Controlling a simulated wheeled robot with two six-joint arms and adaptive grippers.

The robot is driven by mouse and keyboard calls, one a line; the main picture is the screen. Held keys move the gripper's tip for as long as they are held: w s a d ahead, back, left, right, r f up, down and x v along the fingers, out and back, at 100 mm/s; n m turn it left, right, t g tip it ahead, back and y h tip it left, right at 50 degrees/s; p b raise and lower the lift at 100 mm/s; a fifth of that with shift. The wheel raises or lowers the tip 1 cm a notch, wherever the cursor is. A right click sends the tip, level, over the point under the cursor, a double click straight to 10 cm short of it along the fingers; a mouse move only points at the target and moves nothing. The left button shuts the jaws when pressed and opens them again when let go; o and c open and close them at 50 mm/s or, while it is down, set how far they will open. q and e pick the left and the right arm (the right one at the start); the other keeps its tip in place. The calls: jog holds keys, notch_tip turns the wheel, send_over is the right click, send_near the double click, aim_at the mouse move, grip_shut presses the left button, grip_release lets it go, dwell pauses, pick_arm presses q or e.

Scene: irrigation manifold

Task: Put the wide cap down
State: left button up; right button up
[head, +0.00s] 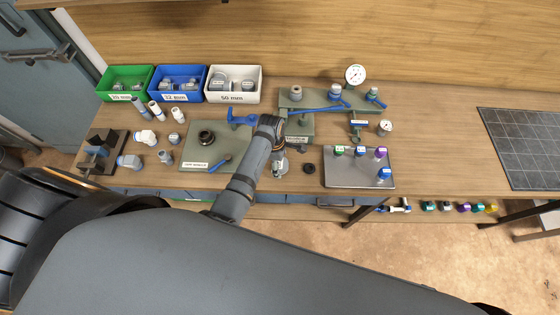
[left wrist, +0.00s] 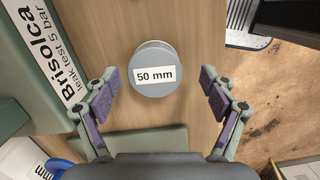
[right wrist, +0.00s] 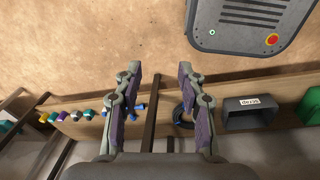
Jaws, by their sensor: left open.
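The wide cap (left wrist: 154,62) is a round grey cap with a white "50 mm" label, seen label up in the left wrist view. It appears to sit on the bare wood of the bench. My left gripper (left wrist: 158,78) is open, with one finger on each side of the cap and a visible gap on both sides. In the head view my left gripper (head: 279,163) points down near the bench's front edge and largely hides the cap. My right gripper (right wrist: 156,72) is open and empty, away from the bench top; it is out of the head view.
A dark ring (head: 309,168) and a metal tray (head: 340,178) with small caps lie to the right. Green, blue and white bins (head: 234,97) stand at the back left.

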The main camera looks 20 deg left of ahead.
pick_arm(q)
jog(key=shift+w+a, duration=0.1)
notch_tip(320, 180, up, 3)
jog(key=shift+a+f+b, duration=0.1)
jog(key=shift+f+b, duration=0.1)
jog(key=shift+b, duration=0.3)
notch_tip(320, 180, up, 9)
jog(key=a+b, duration=0.1)
jog(key=b, duration=0.1)
jog(key=shift+r, duration=0.15)
pick_arm(e)
jog(key=w+f, duration=0.2)
jog(key=shift+f, duration=0.4)
jog(key=shift+w, duration=0.2)
